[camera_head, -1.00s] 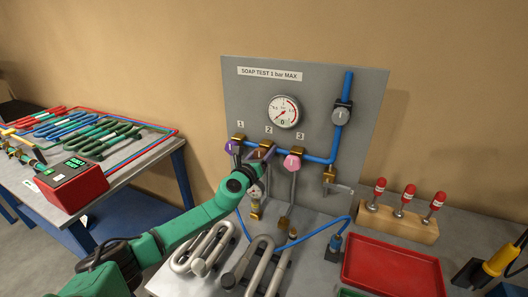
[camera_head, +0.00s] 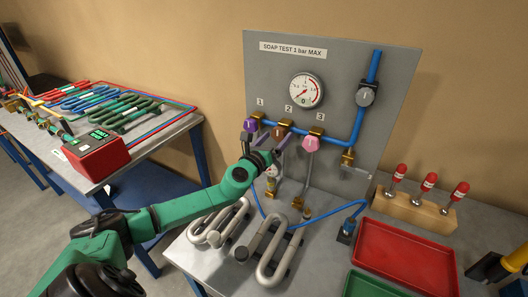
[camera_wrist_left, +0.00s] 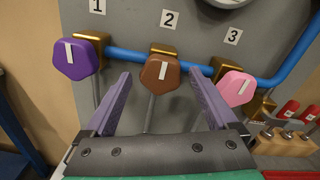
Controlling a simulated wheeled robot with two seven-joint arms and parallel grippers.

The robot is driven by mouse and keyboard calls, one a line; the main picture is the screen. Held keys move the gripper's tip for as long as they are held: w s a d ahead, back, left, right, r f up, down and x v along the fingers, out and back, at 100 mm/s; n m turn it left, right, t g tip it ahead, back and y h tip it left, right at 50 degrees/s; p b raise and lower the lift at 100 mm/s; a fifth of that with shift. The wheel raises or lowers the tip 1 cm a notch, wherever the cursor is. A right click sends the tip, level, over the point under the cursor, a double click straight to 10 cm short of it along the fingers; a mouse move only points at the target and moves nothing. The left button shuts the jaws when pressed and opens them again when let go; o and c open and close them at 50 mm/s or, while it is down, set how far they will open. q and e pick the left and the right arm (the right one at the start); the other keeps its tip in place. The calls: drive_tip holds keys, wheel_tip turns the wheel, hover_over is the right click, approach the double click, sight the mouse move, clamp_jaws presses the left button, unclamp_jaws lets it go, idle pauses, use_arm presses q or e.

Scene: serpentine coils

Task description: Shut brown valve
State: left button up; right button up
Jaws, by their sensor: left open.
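The brown valve knob (camera_wrist_left: 160,76) is the middle one, under label 2, on a brass body. Its white mark stands nearly upright in the left wrist view. In the head view the knob (camera_head: 278,132) is partly covered by my gripper. My left gripper (camera_wrist_left: 158,88) is open, with one purple finger left of the brown knob and one right of it. The fingers point at the panel; I cannot tell whether the knob lies between them in depth. In the head view the left gripper (camera_head: 272,150) is just in front of the panel.
A purple knob (camera_wrist_left: 76,59) and a pink knob (camera_wrist_left: 236,88) flank the brown one closely. A blue pipe (camera_head: 340,140) joins the valves. A gauge (camera_head: 306,89) is above. Grey coils (camera_head: 272,256), a red tray (camera_head: 405,258) and a wooden block (camera_head: 415,212) occupy the bench below.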

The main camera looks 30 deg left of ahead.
use_arm(q)
drive_tip(key=s, duration=0.9)
drive_tip(key=shift+s+d+b, duration=0.35)
drive_tip(key=shift+s, duration=0.05)
